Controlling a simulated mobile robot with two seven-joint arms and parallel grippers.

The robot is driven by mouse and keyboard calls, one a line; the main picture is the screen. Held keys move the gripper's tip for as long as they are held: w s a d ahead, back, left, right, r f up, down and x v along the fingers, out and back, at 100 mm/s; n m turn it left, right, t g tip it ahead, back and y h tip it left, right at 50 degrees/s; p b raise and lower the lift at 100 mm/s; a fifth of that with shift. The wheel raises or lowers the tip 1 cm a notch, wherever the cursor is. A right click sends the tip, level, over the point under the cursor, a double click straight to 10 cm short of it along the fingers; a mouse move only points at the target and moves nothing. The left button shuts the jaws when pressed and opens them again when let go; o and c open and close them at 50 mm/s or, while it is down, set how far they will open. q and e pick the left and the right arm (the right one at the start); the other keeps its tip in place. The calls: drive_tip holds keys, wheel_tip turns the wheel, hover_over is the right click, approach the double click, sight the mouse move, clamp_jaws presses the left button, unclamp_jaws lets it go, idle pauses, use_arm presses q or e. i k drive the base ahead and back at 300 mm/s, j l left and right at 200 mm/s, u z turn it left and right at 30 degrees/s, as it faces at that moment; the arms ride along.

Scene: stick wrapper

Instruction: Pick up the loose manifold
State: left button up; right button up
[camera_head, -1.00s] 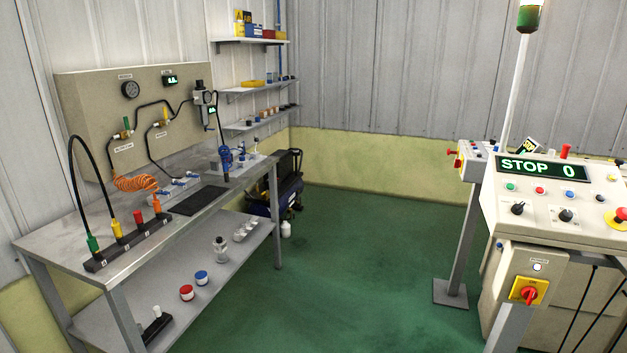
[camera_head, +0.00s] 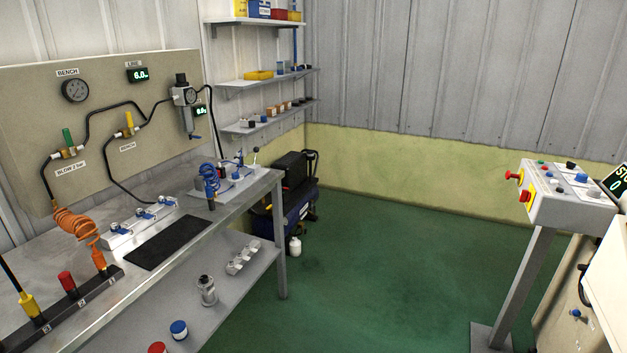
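No part is marked as the loose manifold, and I cannot tell for sure which one it is. A light block with several blue-handled valves (camera_head: 142,226) lies on the bench top behind a black mat. A pale grey piece with several raised round parts (camera_head: 243,258) lies on the lower shelf. A dark rail (camera_head: 88,304) with yellow, red and orange fittings sits at the bench's front left, partly cut off by the frame. Neither of my grippers is in view.
The bench (camera_head: 225,215) runs along the left wall, with a black mat (camera_head: 167,242) on top. A grey bottle (camera_head: 207,290) and a blue-lidded jar (camera_head: 179,330) stand on the lower shelf. A control stand (camera_head: 570,195) is at right. The green floor (camera_head: 390,265) between is clear.

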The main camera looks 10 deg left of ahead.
sight(255, 244)
drive_tip(key=i+l+u, duration=0.1)
drive_tip(key=i, duration=1.35)
drive_tip(key=i+l+u, duration=0.15)
drive_tip(key=i+u, duration=0.3)
drive_tip(key=i+l+u, duration=0.5)
drive_tip(key=i, duration=0.15)
drive_tip(key=i+l+u, duration=0.9)
drive_tip(key=l, duration=0.25)
drive_tip(key=k, duration=0.1)
